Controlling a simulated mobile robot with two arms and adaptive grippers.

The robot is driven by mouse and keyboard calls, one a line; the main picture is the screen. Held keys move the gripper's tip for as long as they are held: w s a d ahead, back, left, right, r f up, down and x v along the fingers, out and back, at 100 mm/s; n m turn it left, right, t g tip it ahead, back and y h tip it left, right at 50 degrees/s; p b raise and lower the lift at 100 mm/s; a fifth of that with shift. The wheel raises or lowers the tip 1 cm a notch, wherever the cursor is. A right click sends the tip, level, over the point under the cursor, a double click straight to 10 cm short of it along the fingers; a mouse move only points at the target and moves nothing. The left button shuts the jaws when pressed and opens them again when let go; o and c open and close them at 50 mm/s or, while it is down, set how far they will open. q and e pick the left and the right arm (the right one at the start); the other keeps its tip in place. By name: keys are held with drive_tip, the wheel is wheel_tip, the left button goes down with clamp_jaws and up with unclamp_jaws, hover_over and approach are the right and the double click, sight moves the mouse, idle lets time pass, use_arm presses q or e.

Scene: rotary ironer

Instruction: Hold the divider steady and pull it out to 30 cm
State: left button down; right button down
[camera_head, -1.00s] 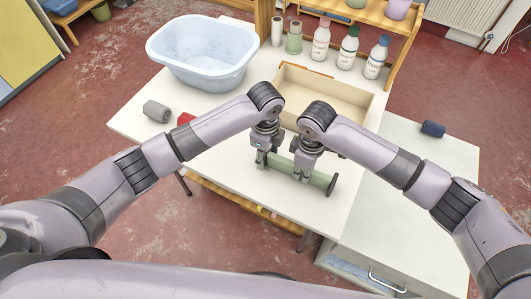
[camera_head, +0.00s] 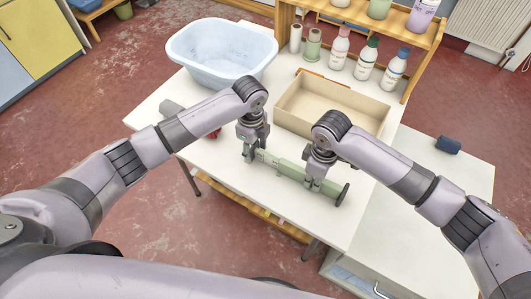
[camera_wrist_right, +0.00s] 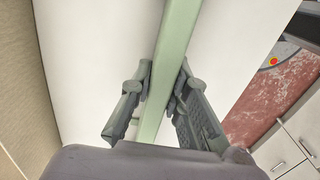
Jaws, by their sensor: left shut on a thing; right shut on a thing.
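The divider is a pale green bar (camera_head: 290,170) with a dark round end at the right. It lies over the front part of the white table. In the head view a thinner section shows on its left and a thicker section towards the right. My left gripper (camera_head: 249,158) is shut on its left end. My right gripper (camera_head: 313,186) is shut on it near the right end. In the right wrist view the green bar (camera_wrist_right: 178,40) runs between the fingers of my right gripper (camera_wrist_right: 156,98). The fingers hide parts of the bar.
An open beige tray (camera_head: 330,132) lies behind the divider. A pale blue basin (camera_head: 222,78) stands at the back left. Several bottles line the back right, including one with a blue cap (camera_head: 393,72). A grey roll (camera_head: 171,108) and a red item lie left.

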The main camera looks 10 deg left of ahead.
drive_tip(key=shift+d, duration=0.1)
use_arm(q)
drive_tip(key=c, duration=0.8)
unclamp_jaws()
drive_tip(key=shift+r, duration=0.1)
wheel_tip(320, 180, up, 12)
use_arm(e)
drive_tip(key=c, duration=1.4)
unclamp_jaws()
drive_tip(key=shift+c, duration=0.2)
drive_tip(key=shift+r, duration=0.1)
